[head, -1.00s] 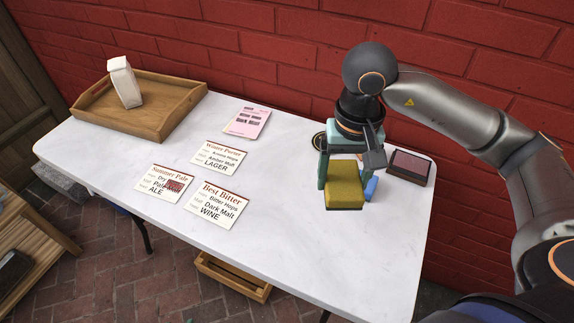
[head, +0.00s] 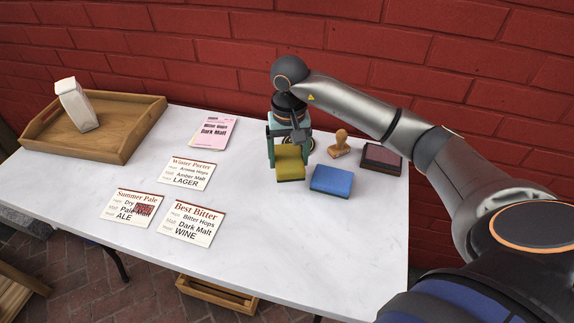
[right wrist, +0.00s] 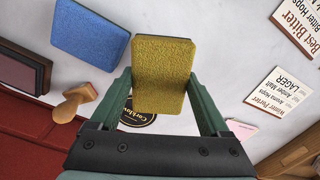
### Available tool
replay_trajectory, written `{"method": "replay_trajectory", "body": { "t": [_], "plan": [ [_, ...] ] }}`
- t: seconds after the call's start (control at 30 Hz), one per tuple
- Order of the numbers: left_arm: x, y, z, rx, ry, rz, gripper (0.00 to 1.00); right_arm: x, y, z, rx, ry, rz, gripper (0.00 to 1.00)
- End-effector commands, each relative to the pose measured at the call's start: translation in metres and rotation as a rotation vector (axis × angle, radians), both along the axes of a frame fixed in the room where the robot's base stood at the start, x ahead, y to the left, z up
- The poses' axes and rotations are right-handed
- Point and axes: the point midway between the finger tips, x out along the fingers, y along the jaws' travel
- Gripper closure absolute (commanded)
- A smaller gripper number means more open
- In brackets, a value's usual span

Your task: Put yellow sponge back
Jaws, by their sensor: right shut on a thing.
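The yellow sponge (head: 290,163) is held between the fingers of my right gripper (head: 287,150), over the right part of the white table (head: 270,240). In the right wrist view the sponge (right wrist: 163,72) sits between both green fingers. I cannot tell whether it touches the table. A blue sponge (head: 331,180) lies on the table just right of it. The blue sponge also shows in the right wrist view (right wrist: 88,40). A round dark Corklore-like coaster (right wrist: 138,118) shows partly under the gripper. My left gripper is not in view.
A wooden stamp (head: 340,146) and a dark ink pad (head: 381,158) stand right of the gripper. Several label cards (head: 186,173) and a pink sheet (head: 213,131) lie to the left. A wooden tray (head: 110,143) holds a white carton (head: 77,106). The front table area is clear.

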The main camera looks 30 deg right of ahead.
Motion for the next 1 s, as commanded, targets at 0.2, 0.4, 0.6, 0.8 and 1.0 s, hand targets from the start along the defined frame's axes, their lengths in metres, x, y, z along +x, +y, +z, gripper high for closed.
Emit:
{"method": "replay_trajectory", "body": {
  "t": [0.2,0.4,0.6,0.8,1.0],
  "plan": [
    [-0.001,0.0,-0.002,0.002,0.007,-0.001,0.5,0.01,-0.002,-0.011,0.001,-0.002,0.0,0.71],
    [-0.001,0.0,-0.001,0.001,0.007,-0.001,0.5,0.011,-0.003,-0.037,0.003,0.004,0.001,0.71],
    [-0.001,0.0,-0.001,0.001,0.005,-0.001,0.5,0.013,-0.004,-0.046,0.001,-0.003,0.001,0.71],
    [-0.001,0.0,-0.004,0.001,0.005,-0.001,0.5,0.013,-0.004,-0.048,0.0,-0.002,0.001,0.71],
    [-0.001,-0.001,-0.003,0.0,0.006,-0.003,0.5,0.013,-0.004,-0.048,0.001,-0.003,0.001,0.04]
  ]
}}
